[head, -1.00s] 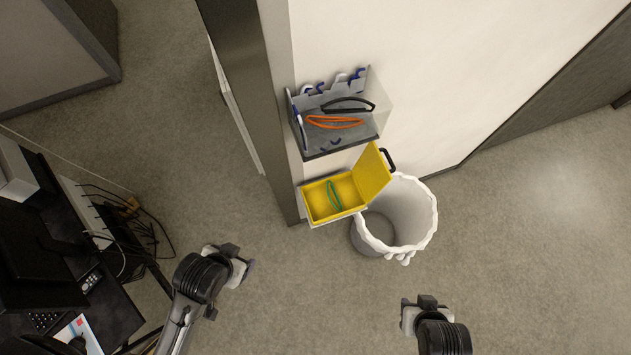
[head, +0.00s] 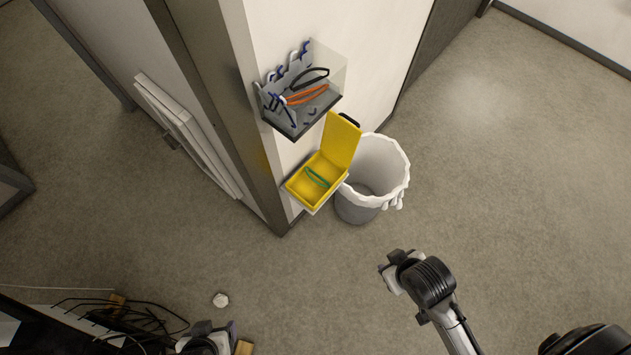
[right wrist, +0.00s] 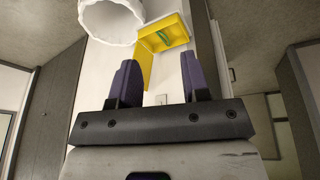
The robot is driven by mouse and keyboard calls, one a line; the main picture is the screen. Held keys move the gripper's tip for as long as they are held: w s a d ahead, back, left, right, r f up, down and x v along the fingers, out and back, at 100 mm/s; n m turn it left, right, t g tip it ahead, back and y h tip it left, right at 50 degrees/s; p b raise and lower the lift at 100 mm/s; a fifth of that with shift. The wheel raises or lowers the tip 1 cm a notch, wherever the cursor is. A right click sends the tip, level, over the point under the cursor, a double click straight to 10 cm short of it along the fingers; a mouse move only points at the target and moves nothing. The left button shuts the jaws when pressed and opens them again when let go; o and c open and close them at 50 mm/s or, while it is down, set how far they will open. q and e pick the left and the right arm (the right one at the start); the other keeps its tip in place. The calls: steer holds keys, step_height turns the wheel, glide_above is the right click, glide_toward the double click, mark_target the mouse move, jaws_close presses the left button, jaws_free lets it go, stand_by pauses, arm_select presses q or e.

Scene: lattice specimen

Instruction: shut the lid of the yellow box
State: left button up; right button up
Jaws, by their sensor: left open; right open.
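The yellow box (head: 296,194) sits on a small wall shelf with its lid (head: 343,139) standing open, tilted up on the far right side. A green-framed item (head: 317,177) lies inside. The open box also shows in the right wrist view (right wrist: 176,26). My left gripper (head: 222,332) is at the bottom edge of the head view, partly cut off and well away from the box. My right gripper (head: 388,272) is over the floor, below and to the right of the box; the right wrist view shows its fingers (right wrist: 157,80) apart with nothing between them.
A clear-fronted holder (head: 290,122) with orange and black eyewear hangs on the wall above the box. A white-lined bin (head: 372,202) stands right beside the box. A desk with cables (head: 120,320) is at lower left. Open floor lies in front of the box.

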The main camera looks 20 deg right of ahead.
arm_select(q)
steer(key=shift+s+a, duration=0.15)
steer(key=shift+a, duration=0.15)
arm_select(e)
steer(key=shift+a, duration=0.3)
